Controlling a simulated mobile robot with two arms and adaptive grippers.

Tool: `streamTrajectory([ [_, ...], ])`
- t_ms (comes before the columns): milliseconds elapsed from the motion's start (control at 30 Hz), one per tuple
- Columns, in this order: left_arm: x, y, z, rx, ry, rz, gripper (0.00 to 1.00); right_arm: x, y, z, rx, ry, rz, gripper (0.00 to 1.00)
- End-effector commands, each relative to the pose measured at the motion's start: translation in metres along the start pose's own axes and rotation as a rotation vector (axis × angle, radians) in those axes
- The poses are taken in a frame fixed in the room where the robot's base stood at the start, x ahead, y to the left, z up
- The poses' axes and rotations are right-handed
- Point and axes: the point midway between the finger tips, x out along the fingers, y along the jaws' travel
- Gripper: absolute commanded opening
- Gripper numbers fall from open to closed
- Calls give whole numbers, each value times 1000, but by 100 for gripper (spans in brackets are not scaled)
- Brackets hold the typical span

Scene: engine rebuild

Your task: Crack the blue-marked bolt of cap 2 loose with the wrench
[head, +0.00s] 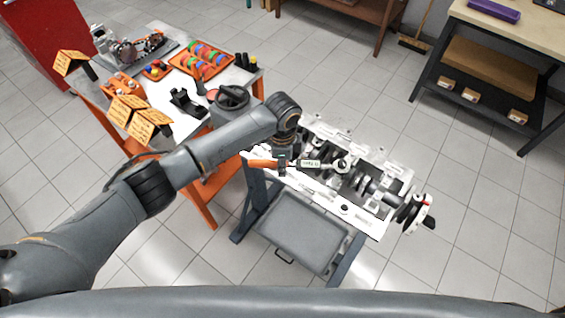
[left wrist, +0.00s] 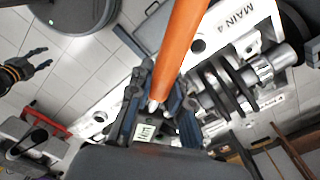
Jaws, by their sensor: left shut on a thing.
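My left gripper (head: 284,163) is shut on the orange-handled wrench (head: 262,164), above the left part of the engine block (head: 378,226). In the left wrist view the orange handle (left wrist: 182,45) runs up from between the fingers of the left gripper (left wrist: 157,110). I cannot make out the blue-marked bolt, nor whether the wrench sits on a bolt. My right gripper (left wrist: 40,60) appears open and empty at the left wrist view's left edge.
The engine stand has a grey tray (head: 300,235) below. An orange cart (head: 205,205) with parts trays (head: 203,60) and orange signs (head: 130,112) stands to the left. A workbench (head: 520,35) is at the upper right. Tiled floor lies free between.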

Motion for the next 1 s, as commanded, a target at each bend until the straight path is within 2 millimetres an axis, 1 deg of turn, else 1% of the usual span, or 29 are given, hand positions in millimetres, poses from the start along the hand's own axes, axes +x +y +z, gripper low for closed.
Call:
streamTrajectory([
  [167, -2, 1, 0, -9, 0, 0, 0, -4, 0, 0, 0, 0, 0, 40],
  [700, -2, 14, -1, -88, 0, 0, 0, -22, 0, -2, 0, 0, 0, 40],
  [1000, -1, 16, -1, -102, 0, 0, 0, -23, 0, -2, 0, 0, 0, 40],
])
